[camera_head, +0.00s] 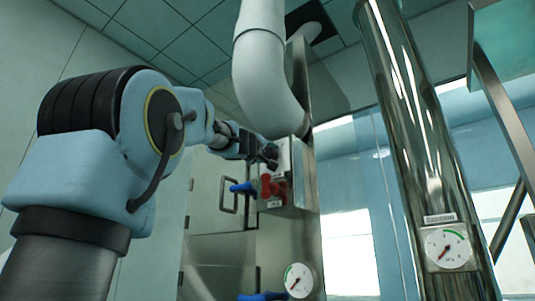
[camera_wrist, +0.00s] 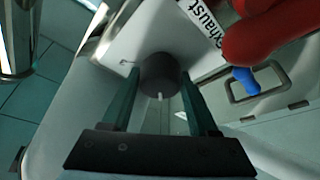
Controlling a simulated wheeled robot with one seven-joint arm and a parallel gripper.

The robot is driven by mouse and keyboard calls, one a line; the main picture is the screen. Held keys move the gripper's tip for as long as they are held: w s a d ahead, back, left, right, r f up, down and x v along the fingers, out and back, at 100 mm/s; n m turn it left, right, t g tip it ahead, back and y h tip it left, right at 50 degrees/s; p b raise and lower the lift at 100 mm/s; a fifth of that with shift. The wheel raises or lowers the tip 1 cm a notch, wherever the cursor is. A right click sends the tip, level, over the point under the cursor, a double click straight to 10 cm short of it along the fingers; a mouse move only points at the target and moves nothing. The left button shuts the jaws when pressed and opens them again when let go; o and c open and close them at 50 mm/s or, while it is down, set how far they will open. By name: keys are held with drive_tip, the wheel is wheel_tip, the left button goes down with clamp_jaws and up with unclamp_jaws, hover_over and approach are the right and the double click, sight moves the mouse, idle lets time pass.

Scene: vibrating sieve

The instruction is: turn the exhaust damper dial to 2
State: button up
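The exhaust damper dial (camera_wrist: 160,73) is a dark round knob on a pale panel in the wrist view. A small white mark shows at its lower edge. A white label (camera_wrist: 205,30) reading "Exhaust" is beside it. My gripper (camera_wrist: 160,84) has its two teal fingers on either side of the knob, with the tips at its edges. I cannot tell whether they press on it. The dial's scale cannot be read. In the head view my gripper (camera_head: 268,153) is at the panel box (camera_head: 298,170), and the dial is hidden or too small to make out.
A lower gauge (camera_head: 298,279), a white pipe (camera_head: 265,70) and a shiny column (camera_head: 410,130) stand around.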

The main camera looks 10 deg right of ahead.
drive_tip(key=c, duration=0.9)
clamp_jaws()
drive_tip(key=shift+f+m+b, duration=0.2)
drive_tip(key=shift+m+b, duration=0.2)
drive_tip(key=shift+b, duration=0.35)
drive_tip(key=m+b, duration=0.1)
drive_tip(key=b, duration=0.1)
drive_tip(key=m+h+b, duration=0.1)
drive_tip(key=shift+f+h+b, duration=0.25)
drive_tip(key=shift+h+b, duration=0.05)
drive_tip(key=shift+b, duration=0.1)
drive_tip(key=m+g+h+b, duration=0.1)
drive_tip(key=m+b, duration=0.3)
drive_tip(key=shift+h, duration=0.3)
drive_tip(key=m, duration=0.1)
drive_tip(key=m+g+h+b, duration=0.1)
drive_tip(key=m, duration=0.1)
drive_tip(key=m+g+h, duration=0.1)
drive_tip(key=m, duration=0.1)
drive_tip(key=shift+r+b, duration=0.35)
drive_tip(key=shift+b, duration=0.05)
drive_tip(key=shift+s+d+r+m+g+h, duration=0.1)
drive_tip(key=shift+m+g+h, duration=0.35)
drive_tip(key=shift+m, duration=0.8)
drive_tip(key=shift+r+m+g+h, duration=0.1)
drive_tip(key=shift+m+g+h, duration=0.15)
drive_tip(key=shift+m+g, duration=0.7)
drive_tip(key=shift+m+p, duration=0.3)
drive_tip(key=shift+m, duration=0.3)
drive_tip(key=shift+s, duration=0.1)
